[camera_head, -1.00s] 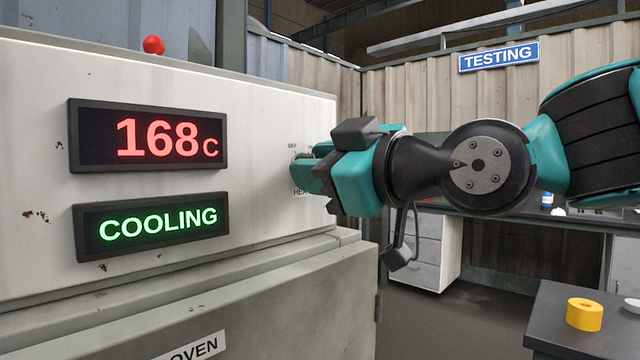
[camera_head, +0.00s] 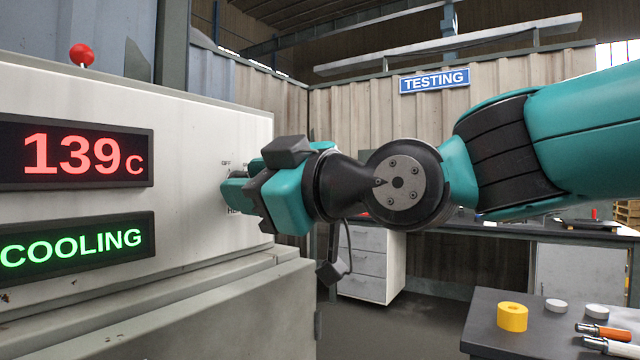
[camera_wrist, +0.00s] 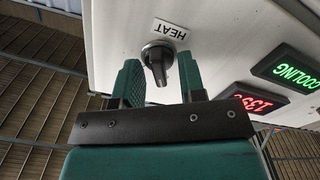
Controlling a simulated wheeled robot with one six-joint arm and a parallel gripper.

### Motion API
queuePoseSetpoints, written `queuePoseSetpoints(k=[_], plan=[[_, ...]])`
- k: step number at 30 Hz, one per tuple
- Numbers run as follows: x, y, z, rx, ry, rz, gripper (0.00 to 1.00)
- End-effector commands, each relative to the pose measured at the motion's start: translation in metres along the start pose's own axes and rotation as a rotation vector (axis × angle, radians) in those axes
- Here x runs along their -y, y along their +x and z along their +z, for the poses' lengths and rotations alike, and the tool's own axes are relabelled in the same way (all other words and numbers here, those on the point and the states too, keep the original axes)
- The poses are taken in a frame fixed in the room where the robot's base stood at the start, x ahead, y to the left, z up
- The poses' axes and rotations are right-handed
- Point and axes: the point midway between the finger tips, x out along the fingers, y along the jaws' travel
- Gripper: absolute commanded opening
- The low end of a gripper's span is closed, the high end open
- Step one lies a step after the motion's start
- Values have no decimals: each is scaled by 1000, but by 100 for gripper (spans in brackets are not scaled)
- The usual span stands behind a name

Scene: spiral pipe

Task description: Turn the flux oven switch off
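The flux oven (camera_head: 210,130) is a large off-white cabinet at the left. Its red temperature display (camera_head: 85,155) reads 139c, and the green display (camera_head: 75,248) below reads COOLING. The oven switch (camera_wrist: 157,58) is a dark round knob with a raised grip, under a HEAT label (camera_wrist: 170,29) in the wrist view. My gripper (camera_wrist: 160,80) is open, with its teal fingers on either side of the knob and visible gaps to it. In the head view my gripper (camera_head: 243,185) is at the oven face and hides the knob; part of an OFF label shows above it.
A dark table (camera_head: 485,318) at the lower right carries a yellow ring (camera_head: 512,317), pale discs and pen-like tools. A drawer unit (camera_head: 365,265) stands under a bench behind my arm. A red ball (camera_head: 82,54) tops the oven. Floor between oven and table looks clear.

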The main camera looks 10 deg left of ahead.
Motion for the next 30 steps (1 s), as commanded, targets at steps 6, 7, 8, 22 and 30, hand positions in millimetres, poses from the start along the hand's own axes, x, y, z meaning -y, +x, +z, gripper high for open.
queuePoseSetpoints(k=[6,7,8,22,30], plan=[[0,-20,1,0,0,2,37],[-1,-25,1,0,0,3,37],[0,-32,1,1,0,4,37],[-1,-148,1,2,-3,8,37],[0,-173,0,0,-1,2,37]])
